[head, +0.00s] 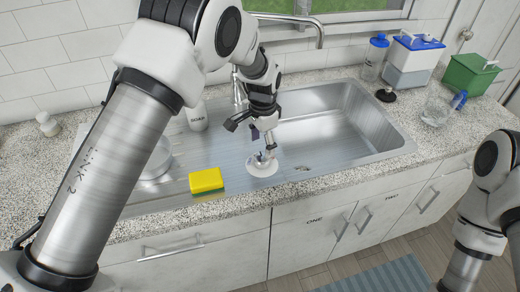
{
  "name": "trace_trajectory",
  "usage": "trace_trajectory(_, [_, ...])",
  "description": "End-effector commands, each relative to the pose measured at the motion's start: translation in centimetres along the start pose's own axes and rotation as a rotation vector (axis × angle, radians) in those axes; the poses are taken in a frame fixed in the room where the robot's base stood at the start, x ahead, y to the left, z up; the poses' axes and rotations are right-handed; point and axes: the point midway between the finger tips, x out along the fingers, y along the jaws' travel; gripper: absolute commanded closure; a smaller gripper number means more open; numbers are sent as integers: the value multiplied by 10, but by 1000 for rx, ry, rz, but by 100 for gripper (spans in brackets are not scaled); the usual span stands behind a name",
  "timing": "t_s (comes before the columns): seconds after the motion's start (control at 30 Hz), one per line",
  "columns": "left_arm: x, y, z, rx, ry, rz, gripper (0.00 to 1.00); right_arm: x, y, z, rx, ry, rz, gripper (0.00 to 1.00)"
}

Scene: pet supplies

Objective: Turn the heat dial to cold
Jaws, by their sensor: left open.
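A small round white disc (262,168) lies on the steel drainer near the counter's front edge. A small raised part stands at its middle; it may be the heat dial, but I cannot read any marks on it. My left gripper (252,132) is open above the disc and points down at it. One fingertip is close to the raised part; I cannot tell whether they touch. My right arm shows at the lower right, with its gripper outside the picture.
A yellow and green sponge (206,180) lies left of the disc. A soap bottle (197,115) and a tap (318,32) stand behind. The sink basin (350,125) is right of the disc. A jug (440,105) and boxes (410,60) stand farther right.

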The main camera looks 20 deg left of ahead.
Motion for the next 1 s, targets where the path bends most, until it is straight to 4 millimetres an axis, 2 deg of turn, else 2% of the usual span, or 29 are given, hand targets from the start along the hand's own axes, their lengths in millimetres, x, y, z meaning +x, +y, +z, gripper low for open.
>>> trace_trajectory(0.2, [40, 1, 1, 0, -3, 3, 29, -14, 0, 0, 1, 0, 0, 69])
trace_trajectory(0.3, [53, 0, 0, -1, -1, 1, 29, -16, 0, 0, 0, 0, 0, 69])
trace_trajectory(0.57, [58, 0, 0, -1, 0, 0, 29, -16, 0, 0, 0, 0, 0, 69])
trace_trajectory(0.63, [58, 0, 0, -1, 0, 0, 46, -16, 0, 0, 0, 0, 0, 69])
trace_trajectory(0.73, [58, 0, 0, -1, 0, 0, 82, -16, 0, 0, 1, 0, 0, 69])
trace_trajectory(0.77, [58, 0, 0, 0, 0, 0, 89, -16, 0, 0, 0, 0, 0, 69])
trace_trajectory(1.0, [59, 1, 1, -5, -2, 1, 89, -16, 0, 0, 0, 0, 0, 69])
